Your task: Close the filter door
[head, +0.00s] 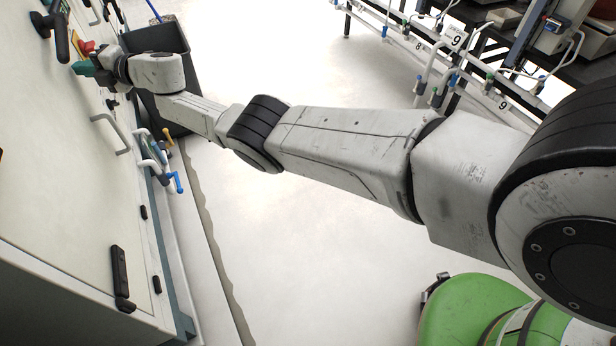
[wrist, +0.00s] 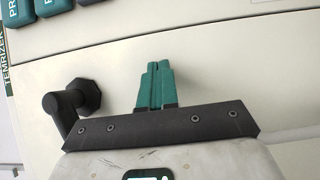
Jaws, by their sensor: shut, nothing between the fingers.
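The filter door appears to be the cream panel (wrist: 225,75) behind my fingers in the wrist view; I cannot tell whether it stands ajar. In the head view the cream front (head: 70,190) of the machine fills the left side. In the head view my gripper (head: 84,68) is at the far upper left, close to the machine front; contact cannot be told.
A grey bar handle (head: 112,132) and blue and yellow valve levers (head: 165,165) are on the machine. A dark bin (head: 160,45) stands behind my wrist. Pale floor (head: 290,220) is clear; white pipes (head: 430,60) run upper right.

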